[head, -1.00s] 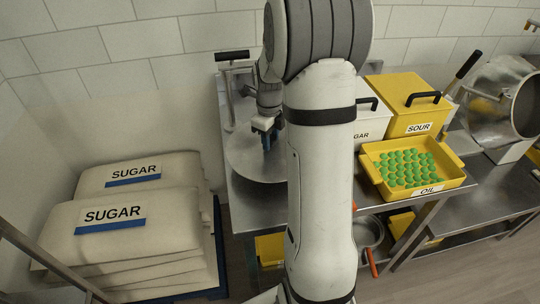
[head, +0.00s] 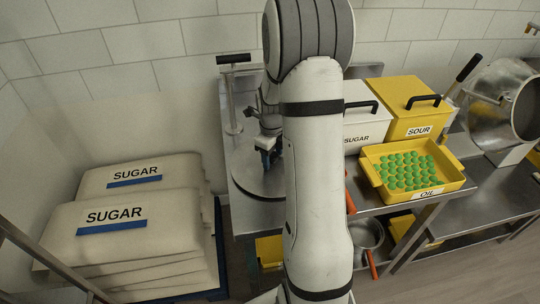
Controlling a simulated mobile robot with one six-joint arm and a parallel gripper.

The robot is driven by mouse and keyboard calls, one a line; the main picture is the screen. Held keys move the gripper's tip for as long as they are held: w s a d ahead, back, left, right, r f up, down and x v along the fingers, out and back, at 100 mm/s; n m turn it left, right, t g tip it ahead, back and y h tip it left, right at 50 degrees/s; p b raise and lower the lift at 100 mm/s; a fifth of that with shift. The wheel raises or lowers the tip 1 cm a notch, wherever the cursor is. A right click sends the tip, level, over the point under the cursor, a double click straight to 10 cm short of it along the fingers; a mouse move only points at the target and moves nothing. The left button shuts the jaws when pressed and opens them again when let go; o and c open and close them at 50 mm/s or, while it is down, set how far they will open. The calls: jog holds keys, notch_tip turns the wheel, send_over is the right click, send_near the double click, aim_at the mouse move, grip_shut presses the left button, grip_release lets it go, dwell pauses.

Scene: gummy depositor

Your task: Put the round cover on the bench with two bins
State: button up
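The round cover (head: 245,178) is a flat grey metal disc at the left end of the metal bench (head: 248,219), partly hidden by my arm. Two lidded bins stand at the bench's right part: a white SUGAR bin (head: 357,124) and a yellow SOUR bin (head: 412,118).
A yellow OIL tray (head: 455,184) with green gummies sits at the bench's front right. A post with a black handle (head: 233,59) rises at the back left. Sugar sacks (head: 150,225) are stacked at left. A tilted metal drum (head: 506,98) is at right. A pan (head: 364,233) is below.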

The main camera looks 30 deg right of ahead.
aim_at(272, 156)
jog(key=shift+r, duration=0.1)
notch_tip(272, 156, up, 11)
jog(key=s+a+r+n+t, duration=0.1)
jog(key=s+a+n, duration=0.4)
jog(key=n, duration=0.5)
jog(key=s+a+r+n+t, duration=0.1)
jog(key=s+a+r+n, duration=0.1)
jog(key=s+a+n, duration=0.3)
jog(key=s+a+r+n, duration=0.2)
jog(key=s+a+n, duration=0.3)
jog(key=s+n, duration=0.5)
jog(key=shift+s+a+r+n+t+b, duration=0.3)
jog(key=shift+s+n+t+b, duration=0.1)
jog(key=shift+n, duration=2.2)
jog(key=shift+s, duration=0.15)
jog(key=shift+c, duration=0.6)
